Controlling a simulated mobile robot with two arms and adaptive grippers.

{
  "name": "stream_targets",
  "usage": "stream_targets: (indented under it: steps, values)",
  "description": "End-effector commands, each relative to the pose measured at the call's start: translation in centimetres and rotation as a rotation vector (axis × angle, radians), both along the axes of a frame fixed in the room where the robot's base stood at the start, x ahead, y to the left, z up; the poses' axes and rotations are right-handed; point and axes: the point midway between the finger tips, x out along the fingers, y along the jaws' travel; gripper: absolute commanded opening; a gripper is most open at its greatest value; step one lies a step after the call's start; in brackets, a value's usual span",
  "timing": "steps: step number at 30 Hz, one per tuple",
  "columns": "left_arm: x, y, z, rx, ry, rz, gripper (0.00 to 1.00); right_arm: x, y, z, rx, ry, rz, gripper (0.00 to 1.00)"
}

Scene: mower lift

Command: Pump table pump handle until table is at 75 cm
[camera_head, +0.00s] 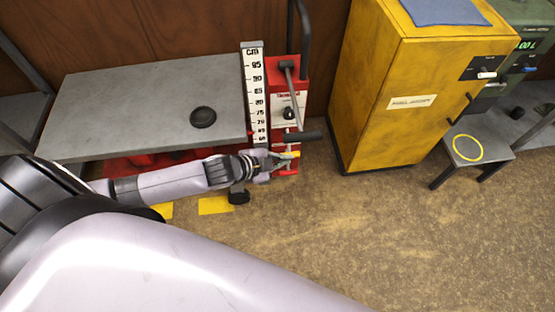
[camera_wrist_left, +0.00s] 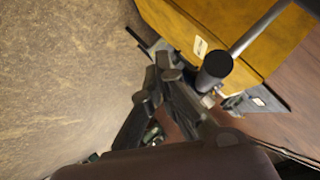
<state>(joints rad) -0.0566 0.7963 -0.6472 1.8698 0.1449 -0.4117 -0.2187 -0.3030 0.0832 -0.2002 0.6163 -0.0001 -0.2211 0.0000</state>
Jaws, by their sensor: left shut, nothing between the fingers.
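The grey lift table (camera_head: 130,100) stands low at the left with a round black disc on top. The white cm scale (camera_head: 255,95) stands at its right edge. A small red mark shows beside the scale's lower numbers, about 65; the exact height is hard to read. The red pump unit (camera_head: 289,92) is right of the scale. The pump handle's black grip (camera_head: 303,136) sticks out at its front; it also shows in the left wrist view (camera_wrist_left: 214,70) on a grey rod. My left gripper (camera_head: 288,157) is shut and empty, just below the grip. My right gripper is out of view.
A yellow cabinet (camera_head: 385,100) with a blue cloth on top stands right of the pump. A small grey stool (camera_head: 470,150) with a yellow ring is further right. Yellow floor marks (camera_head: 215,205) lie below the table. The brown floor (camera_head: 390,230) in front is clear.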

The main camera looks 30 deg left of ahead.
Motion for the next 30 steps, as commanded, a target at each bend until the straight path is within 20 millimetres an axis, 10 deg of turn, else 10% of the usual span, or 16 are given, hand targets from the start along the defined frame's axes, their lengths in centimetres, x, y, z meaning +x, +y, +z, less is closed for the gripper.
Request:
stream_targets:
  steps: [30]
  values:
    - [-1.4,0.5,1.9,-0.007,0.001,0.004,0.00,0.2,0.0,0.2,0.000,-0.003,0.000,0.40]
